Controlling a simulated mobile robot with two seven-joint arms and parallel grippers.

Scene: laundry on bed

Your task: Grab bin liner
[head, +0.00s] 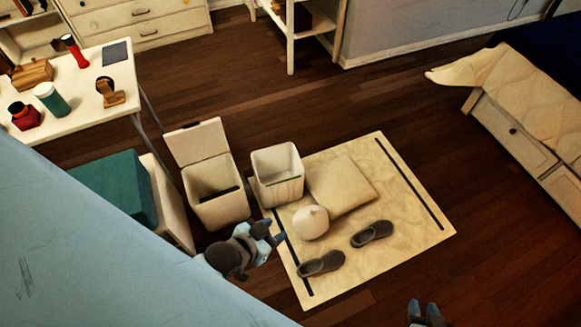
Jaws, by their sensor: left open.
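A pale, open-topped square container (278,190), which looks like the bin liner, stands upright on the mat's left edge. The cream bin (218,208) stands just left of it with its lid raised; something dark shows inside. My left gripper (279,233) is open, below the container in the picture and apart from it. It is close to a pale, rounded thing with a pointed top (310,224), whose nature I cannot tell. My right gripper (423,306) shows at the bottom edge, with a gap between its fingertips and nothing in it.
A beige mat (405,232) holds a square cushion (342,185) and two dark slippers (372,233). A white desk (80,102) with small items is at upper left. A bed with drawers (510,140) is at right. A large pale blue surface (90,260) fills the lower left.

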